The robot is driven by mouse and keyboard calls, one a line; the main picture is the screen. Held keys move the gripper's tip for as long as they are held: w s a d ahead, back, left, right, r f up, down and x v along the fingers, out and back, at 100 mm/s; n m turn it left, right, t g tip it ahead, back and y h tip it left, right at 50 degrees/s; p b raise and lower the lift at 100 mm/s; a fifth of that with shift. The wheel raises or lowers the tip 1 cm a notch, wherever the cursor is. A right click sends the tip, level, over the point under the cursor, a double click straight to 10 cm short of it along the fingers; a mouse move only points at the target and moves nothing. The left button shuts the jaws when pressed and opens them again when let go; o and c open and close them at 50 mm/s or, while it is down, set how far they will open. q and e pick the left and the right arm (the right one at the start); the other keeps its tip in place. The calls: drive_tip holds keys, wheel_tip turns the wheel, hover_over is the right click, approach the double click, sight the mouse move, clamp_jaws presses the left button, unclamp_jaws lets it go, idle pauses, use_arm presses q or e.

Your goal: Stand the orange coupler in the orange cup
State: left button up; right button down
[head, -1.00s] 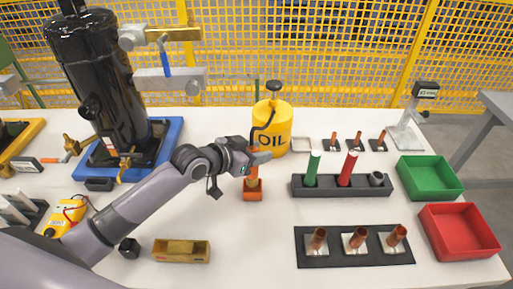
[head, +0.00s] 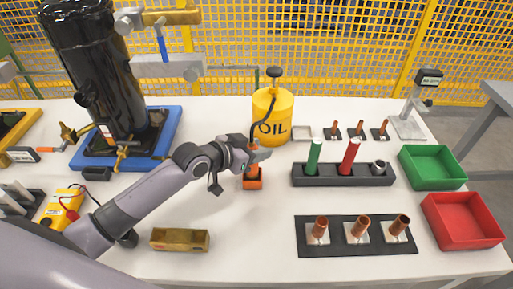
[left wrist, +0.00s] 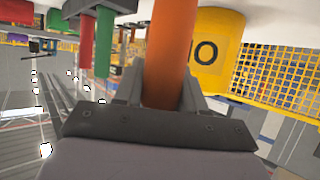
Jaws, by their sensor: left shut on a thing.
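My left gripper (head: 257,155) is shut on the orange coupler (head: 251,171), an upright orange cylinder. In the left wrist view the coupler (left wrist: 168,55) fills the space between the fingers, and the cup does not show. My right gripper is not in view.
The yellow oil can (head: 271,118) stands close behind the gripper. A dark rack (head: 340,175) with a green and a red tube is to the right.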

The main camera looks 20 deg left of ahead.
use_arm(q)
drive_tip(key=shift+f+b, duration=0.4)
drive_tip(key=shift+f, duration=0.15)
drive_tip(key=o, duration=1.3)
drive_tip(key=v, duration=0.7)
